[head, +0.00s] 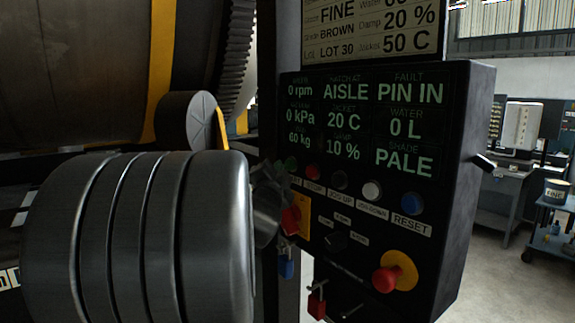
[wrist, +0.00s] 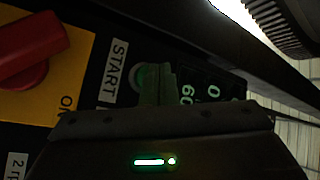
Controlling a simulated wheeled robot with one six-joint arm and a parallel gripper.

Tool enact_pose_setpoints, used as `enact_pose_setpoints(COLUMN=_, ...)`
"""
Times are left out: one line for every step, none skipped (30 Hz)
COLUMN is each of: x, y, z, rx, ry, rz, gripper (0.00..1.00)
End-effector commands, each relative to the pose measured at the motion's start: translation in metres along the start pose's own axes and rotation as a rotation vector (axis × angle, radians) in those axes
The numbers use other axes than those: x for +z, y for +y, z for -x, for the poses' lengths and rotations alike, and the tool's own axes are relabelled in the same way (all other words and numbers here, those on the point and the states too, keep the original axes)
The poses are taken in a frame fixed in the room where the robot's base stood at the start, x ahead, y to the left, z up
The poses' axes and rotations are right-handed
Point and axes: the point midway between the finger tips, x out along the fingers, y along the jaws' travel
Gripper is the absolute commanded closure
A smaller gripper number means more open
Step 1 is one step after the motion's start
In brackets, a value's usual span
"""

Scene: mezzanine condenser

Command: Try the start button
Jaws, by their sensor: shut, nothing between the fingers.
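The start button (wrist: 138,76) is a round green button beside its white START label (wrist: 113,72) in the wrist view. My gripper (wrist: 160,74) is shut and empty, its fingertips overlapping the right part of the button. I cannot tell whether they touch it. In the head view the start button (head: 291,164) is at the left end of the button row on the black control panel (head: 455,170), largely hidden by my gripper (head: 279,176). The panel display reads 0 rpm, hatch at AISLE, fault PIN IN.
A red stop button (head: 313,172), dark, white and blue buttons follow along the row. A red rotary switch (wrist: 30,50) on a yellow plate is close by. Below are a red emergency stop (head: 387,279), a blue padlock (head: 286,264) and a red padlock (head: 317,303).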

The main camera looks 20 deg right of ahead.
Motion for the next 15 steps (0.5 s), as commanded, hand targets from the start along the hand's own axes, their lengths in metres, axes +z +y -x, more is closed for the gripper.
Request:
enact_pose_setpoints(x=0.0007, y=-0.0021, z=0.0015, rx=-0.001, ry=0.000, rz=0.000, gripper=1.00)
enact_pose_setpoints(x=0.0011, y=-0.0023, z=0.0021, rx=0.000, ry=0.000, rz=0.000, gripper=1.00)
enact_pose_setpoints(x=0.0015, y=-0.0023, z=0.0026, rx=0.000, ry=0.000, rz=0.000, gripper=1.00)
enact_pose_setpoints(x=0.0017, y=-0.0022, z=0.0027, rx=0.000, ry=0.000, rz=0.000, gripper=1.00)
enact_pose_setpoints(x=0.0017, y=-0.0020, z=0.0028, rx=0.000, ry=0.000, rz=0.000, gripper=1.00)
enact_pose_setpoints(x=0.0018, y=-0.0018, z=0.0027, rx=0.000, ry=0.001, rz=0.000, gripper=1.00)
enact_pose_setpoints(x=0.0018, y=-0.0018, z=0.0027, rx=0.000, ry=0.001, rz=0.000, gripper=1.00)
enact_pose_setpoints(x=0.0018, y=-0.0017, z=0.0027, rx=0.000, ry=0.000, rz=0.000, gripper=1.00)
enact_pose_setpoints(x=0.0018, y=-0.0017, z=0.0027, rx=0.000, ry=0.000, rz=0.000, gripper=1.00)
enact_pose_setpoints(x=0.0018, y=-0.0017, z=0.0027, rx=0.000, ry=0.000, rz=0.000, gripper=1.00)
enact_pose_setpoints(x=0.0019, y=-0.0019, z=0.0028, rx=0.000, ry=0.000, rz=0.000, gripper=1.00)
enact_pose_setpoints(x=0.0023, y=-0.0028, z=0.0033, rx=0.000, ry=0.000, rz=0.000, gripper=1.00)
enact_pose_setpoints(x=0.0029, y=-0.0039, z=0.0042, rx=0.000, ry=-0.001, rz=0.000, gripper=1.00)
enact_pose_setpoints(x=0.0039, y=-0.0054, z=0.0053, rx=-0.001, ry=-0.001, rz=0.000, gripper=1.00)
enact_pose_setpoints(x=0.0058, y=-0.0077, z=0.0075, rx=-0.001, ry=-0.002, rz=-0.001, gripper=1.00)
